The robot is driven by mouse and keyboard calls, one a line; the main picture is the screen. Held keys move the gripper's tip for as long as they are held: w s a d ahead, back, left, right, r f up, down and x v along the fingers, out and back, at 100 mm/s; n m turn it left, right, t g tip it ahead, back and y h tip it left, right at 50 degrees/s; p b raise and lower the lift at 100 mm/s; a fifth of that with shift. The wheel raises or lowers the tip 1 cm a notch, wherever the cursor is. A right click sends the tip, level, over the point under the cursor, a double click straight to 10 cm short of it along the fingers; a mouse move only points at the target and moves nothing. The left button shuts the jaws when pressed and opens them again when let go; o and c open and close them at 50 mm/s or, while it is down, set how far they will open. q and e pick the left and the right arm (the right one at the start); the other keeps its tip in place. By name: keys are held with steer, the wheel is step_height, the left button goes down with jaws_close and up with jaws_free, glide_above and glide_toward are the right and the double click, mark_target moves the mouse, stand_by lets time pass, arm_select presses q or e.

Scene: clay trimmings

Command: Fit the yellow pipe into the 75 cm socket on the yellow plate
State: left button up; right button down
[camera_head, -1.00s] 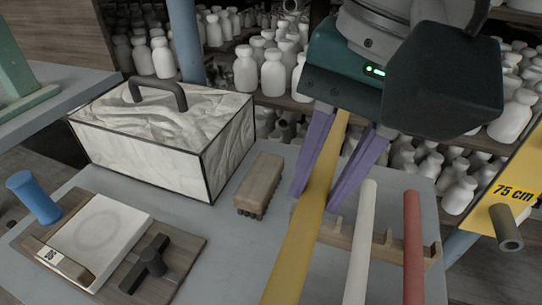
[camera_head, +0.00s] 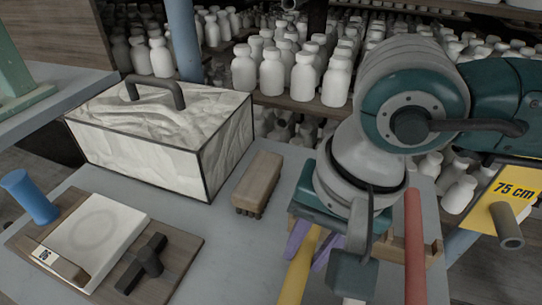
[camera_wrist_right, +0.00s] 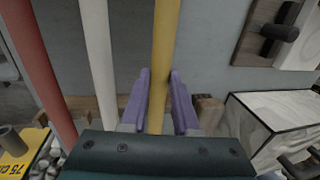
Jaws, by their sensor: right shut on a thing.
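The yellow pipe (camera_head: 300,266) is between the purple fingers of my right gripper (camera_head: 313,248), which is shut on it. The wrist view also shows the yellow pipe (camera_wrist_right: 166,40) running between the fingers (camera_wrist_right: 158,100). My right wrist hides the pipe's far end in the head view, and its near end leaves the picture. The yellow plate (camera_head: 491,212), marked 75 cm, stands at the right edge with a grey tubular socket (camera_head: 508,228) sticking out of it. The pipe is left of the socket and apart from it. My left gripper is not in view.
A red pipe (camera_head: 413,250) and a white pipe (camera_wrist_right: 97,50) lie beside the yellow one at a wooden rack (camera_head: 433,251). A wooden brush (camera_head: 258,183) and a marbled box (camera_head: 135,148) are to the left. Shelves of white bottles (camera_head: 272,75) stand behind.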

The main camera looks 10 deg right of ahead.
steer(key=shift+f, duration=0.2)
steer(key=c, duration=0.7)
jaws_free()
steer(key=shift+o, duration=0.2)
